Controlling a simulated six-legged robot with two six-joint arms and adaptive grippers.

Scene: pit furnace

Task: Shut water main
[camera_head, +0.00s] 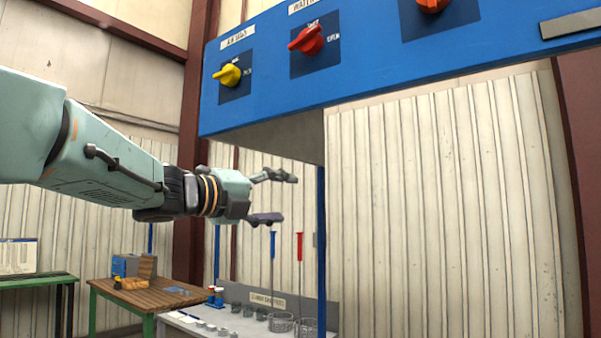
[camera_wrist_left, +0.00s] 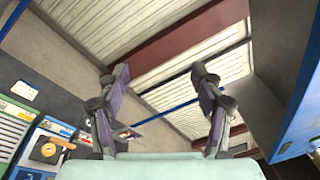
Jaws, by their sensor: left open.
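A red rotary knob (camera_head: 307,40) sits on a dark square plate on the blue overhead panel (camera_head: 380,60). A white label above it, partly cut off by the top edge, seems to begin with "WATER". The knob's pointer is tilted, its left end lower. My left gripper (camera_head: 284,199) is open and empty, below the panel and well apart from the knob. Its two fingers also show spread in the left wrist view (camera_wrist_left: 160,72), with nothing between them. My right gripper is not in view.
A yellow knob (camera_head: 228,75) is left of the red one, and an orange-red knob (camera_head: 432,4) is right of it. The panel's underside is above my gripper. A grey bench (camera_head: 185,329) with wire baskets and a wooden table (camera_head: 150,292) stand below.

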